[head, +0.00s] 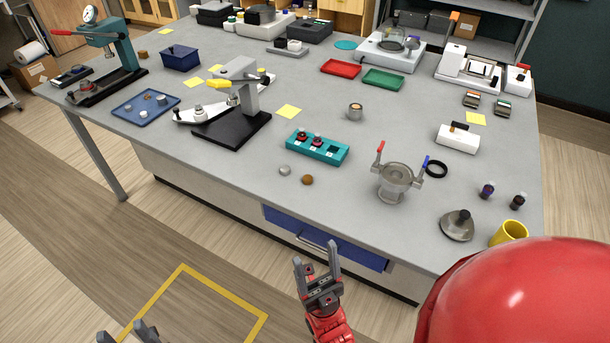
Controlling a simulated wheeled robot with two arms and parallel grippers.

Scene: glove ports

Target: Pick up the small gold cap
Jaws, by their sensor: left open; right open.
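A small gold-brown cap (307,180) lies on the grey table (235,170) near its front edge, beside a small silver cap (285,170). The two caps are apart. My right gripper (316,256) is open and empty, in front of the table edge and below the gold-brown cap in the picture. My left gripper (124,332) is open at the bottom left edge, with only its fingertips showing. It is well away from the table.
A teal block with red-topped pieces (317,147) stands just behind the caps. A clamp-handled metal pot (394,181) is to their right. A black-based press (232,128) stands to the left. A blue drawer (322,238) is under the table front. Table around the caps is clear.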

